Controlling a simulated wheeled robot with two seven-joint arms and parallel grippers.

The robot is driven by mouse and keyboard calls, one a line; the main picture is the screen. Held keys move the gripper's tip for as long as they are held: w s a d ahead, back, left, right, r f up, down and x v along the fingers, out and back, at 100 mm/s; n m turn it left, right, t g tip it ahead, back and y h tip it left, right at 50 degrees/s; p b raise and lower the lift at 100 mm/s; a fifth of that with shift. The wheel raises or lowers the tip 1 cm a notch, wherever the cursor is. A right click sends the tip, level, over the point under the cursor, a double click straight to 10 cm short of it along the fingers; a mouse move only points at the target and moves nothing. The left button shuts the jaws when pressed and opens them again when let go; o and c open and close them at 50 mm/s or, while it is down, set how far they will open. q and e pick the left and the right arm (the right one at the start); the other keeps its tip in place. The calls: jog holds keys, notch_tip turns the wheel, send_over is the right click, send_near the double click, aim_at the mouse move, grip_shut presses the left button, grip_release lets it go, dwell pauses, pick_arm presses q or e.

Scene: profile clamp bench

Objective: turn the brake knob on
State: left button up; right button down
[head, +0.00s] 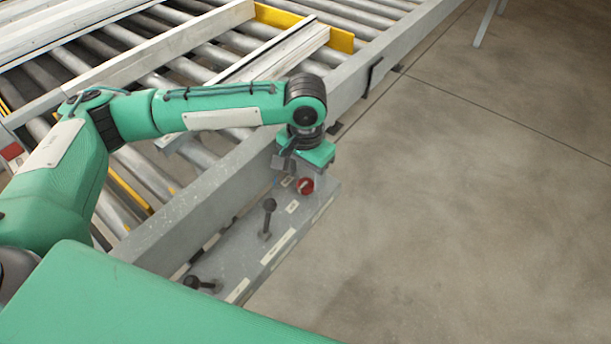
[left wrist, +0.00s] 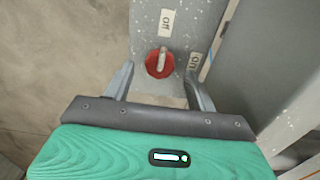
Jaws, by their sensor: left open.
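The brake knob (head: 305,186) is a red disc on the grey bench panel (head: 250,254). In the left wrist view the knob (left wrist: 152,69) carries a pale grip bar, which points up the picture toward a white label (left wrist: 166,22) that seems to read "off". A second label (left wrist: 193,62), seemingly "on", lies to the right of the knob. My left gripper (left wrist: 159,72) is open, with one finger on each side of the knob in that view. The fingers look apart from it; their exact height above it is unclear. My right gripper is not seen.
Two black levers, one upright (head: 268,215) and one low (head: 198,284), stand on the panel toward the near end. A roller conveyor with a grey side rail (head: 190,215) lies left of the panel. Bare floor (head: 450,200) is to the right.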

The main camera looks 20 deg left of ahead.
pick_arm(q)
jog(key=shift+f, duration=1.1)
jog(key=c, duration=1)
jog(key=shift+r+p, duration=0.15)
jog(key=shift+p, duration=0.4)
jog(key=shift+r+m+p, duration=0.15)
jog(key=shift+m+p, duration=0.55)
jog(key=shift+p, duration=0.2)
jog(key=m+p, duration=0.8)
jog(key=p, duration=0.1)
jog(key=m+p, duration=0.3)
jog(key=m, duration=0.1)
jog(key=m+p, duration=0.1)
jog(key=m, duration=0.2)
jog(key=shift+m+p, duration=0.4)
jog(key=shift+w+f+m, duration=0.1)
jog(key=shift+f+m, duration=0.1)
jog(key=shift+m, duration=0.1)
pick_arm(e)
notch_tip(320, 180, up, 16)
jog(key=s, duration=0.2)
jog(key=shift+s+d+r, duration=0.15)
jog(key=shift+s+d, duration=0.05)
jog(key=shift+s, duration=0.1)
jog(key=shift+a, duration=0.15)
